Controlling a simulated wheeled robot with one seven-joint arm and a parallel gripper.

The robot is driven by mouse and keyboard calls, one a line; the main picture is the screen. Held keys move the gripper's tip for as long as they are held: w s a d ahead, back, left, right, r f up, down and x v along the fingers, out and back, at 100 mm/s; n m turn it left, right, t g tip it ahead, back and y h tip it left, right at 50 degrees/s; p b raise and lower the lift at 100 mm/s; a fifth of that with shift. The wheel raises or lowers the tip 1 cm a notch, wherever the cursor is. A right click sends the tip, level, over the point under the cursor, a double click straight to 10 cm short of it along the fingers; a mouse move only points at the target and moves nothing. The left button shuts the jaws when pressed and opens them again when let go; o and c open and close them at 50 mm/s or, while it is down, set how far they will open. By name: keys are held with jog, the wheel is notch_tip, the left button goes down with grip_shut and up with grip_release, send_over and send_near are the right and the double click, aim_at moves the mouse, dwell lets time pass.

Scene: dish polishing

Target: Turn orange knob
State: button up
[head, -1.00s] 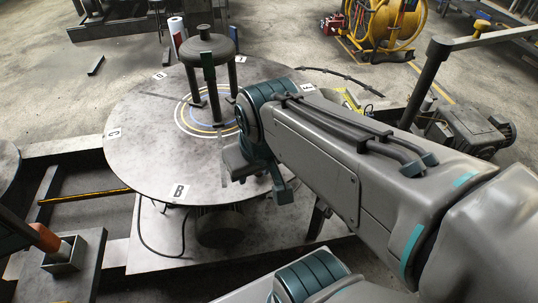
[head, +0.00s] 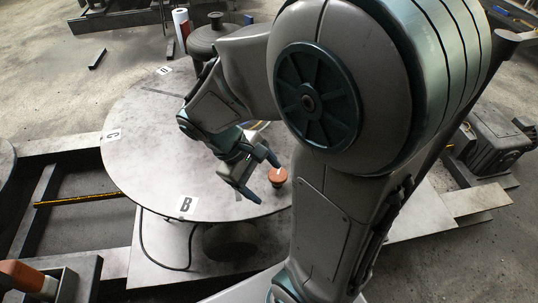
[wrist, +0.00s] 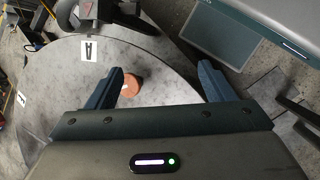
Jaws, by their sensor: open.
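The orange knob (head: 277,176) is a small round cap on the grey round table (head: 130,180), near the table's front right edge. In the wrist view the knob (wrist: 131,87) lies between the two fingers, nearer the left one. My gripper (head: 262,175) is open and empty, with its fingers pointing down and right just left of the knob in the head view. The wrist view shows the open fingers of my gripper (wrist: 165,82) set wide apart. I cannot tell whether a finger touches the knob.
A dark stand with a round top (head: 205,38) is at the back of the table, partly hidden by my arm. Label B (head: 186,205) and label C (head: 113,135) lie near the rim. Another orange object (head: 25,276) sits at lower left.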

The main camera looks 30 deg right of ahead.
jog(key=w+f+n+h+b, duration=0.4)
jog(key=f+n+h, duration=0.15)
jog(key=f, duration=0.35)
jog(key=n+t+h+b, duration=0.3)
jog(key=n+h+b, duration=0.1)
jog(key=n+h, duration=0.25)
send_near(283, 171)
jog(key=a, duration=0.1)
jog(key=s+a, duration=0.1)
jog(key=a, duration=0.1)
jog(key=shift+s+a+f, duration=0.15)
jog(key=shift+s, duration=0.2)
jog(key=shift+w+a+f+n+t+h, duration=0.3)
jog(key=shift+f+n+t+h, duration=0.1)
jog(key=shift+t, duration=0.2)
jog(key=d, duration=0.4)
jog(key=w+d, duration=0.1)
jog(key=d, duration=0.4)
jog(key=d+p, duration=0.1)
jog(key=d, duration=0.4)
jog(key=shift+w, duration=0.15)
jog(key=shift+a, duration=0.1)
jog(key=c, duration=1)
